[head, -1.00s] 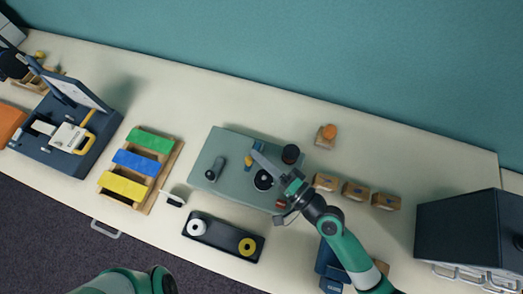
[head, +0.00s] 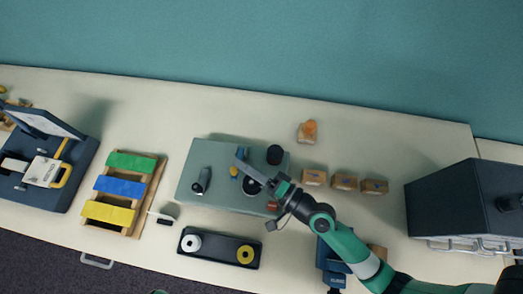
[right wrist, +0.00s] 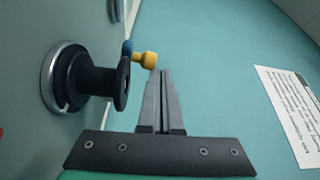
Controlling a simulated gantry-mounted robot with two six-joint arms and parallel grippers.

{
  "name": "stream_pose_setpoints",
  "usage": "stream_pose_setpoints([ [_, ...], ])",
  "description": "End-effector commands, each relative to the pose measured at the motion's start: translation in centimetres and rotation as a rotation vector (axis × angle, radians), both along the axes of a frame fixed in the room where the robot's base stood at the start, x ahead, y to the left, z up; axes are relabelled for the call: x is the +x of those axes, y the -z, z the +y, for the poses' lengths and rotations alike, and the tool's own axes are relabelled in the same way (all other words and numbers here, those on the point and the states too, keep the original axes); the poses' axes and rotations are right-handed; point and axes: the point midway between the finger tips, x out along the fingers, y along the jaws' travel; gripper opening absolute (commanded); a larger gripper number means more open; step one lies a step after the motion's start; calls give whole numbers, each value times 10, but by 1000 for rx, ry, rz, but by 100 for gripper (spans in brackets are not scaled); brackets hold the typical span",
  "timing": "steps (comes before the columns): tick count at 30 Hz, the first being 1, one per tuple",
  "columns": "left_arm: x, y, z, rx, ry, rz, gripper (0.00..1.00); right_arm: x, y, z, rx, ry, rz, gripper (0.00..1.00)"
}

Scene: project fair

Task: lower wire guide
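A grey-green machine plate (head: 215,154) lies on the table with a black spool (right wrist: 85,78) on a metal ring. A small yellow knob with a blue part (right wrist: 146,59) sits beside the spool; the yellow also shows in the head view (head: 234,171). I cannot tell for sure whether this is the wire guide. My right gripper (head: 241,166) reaches over the plate from the lower right. In the right wrist view its fingers (right wrist: 159,74) are together, tips close to the yellow knob, with nothing visible between them. I cannot tell whether they touch it. My left gripper is out of view.
A black tray (head: 219,248) with a white and a yellow ring lies in front of the plate. Several wooden blocks (head: 345,182) stand to its right, a dark cabinet (head: 455,205) farther right. A rack with coloured bars (head: 151,189) is left. Free table lies behind the plate.

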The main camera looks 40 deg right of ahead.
Motion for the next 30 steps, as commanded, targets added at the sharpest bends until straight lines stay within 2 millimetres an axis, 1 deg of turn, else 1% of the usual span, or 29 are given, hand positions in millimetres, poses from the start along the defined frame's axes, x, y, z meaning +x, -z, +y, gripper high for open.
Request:
stream_pose_setpoints([
  [2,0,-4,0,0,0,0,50,0,-4,0,0,-1,-1,0],
  [5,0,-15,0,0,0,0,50,1,-18,-1,0,-2,-1,0],
  [8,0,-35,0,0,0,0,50,4,-41,-4,1,-3,-2,0],
  [9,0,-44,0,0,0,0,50,5,-52,-5,0,-6,-2,0],
  [10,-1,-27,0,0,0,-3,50,-1,-34,-10,1,-3,3,0],
  [11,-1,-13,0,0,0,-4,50,-8,-21,-16,1,-1,5,0],
  [12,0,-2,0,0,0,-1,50,-17,-15,-22,2,-1,3,0],
  [15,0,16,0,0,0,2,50,-37,-5,-38,1,2,1,0],
  [18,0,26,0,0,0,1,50,-54,0,-49,1,1,0,0],
  [21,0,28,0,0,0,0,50,-62,1,-56,1,-2,3,0],
  [25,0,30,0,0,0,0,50,-69,2,-59,0,-5,0,0],
  [30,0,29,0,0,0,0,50,-70,1,-59,0,-8,-1,0],
])
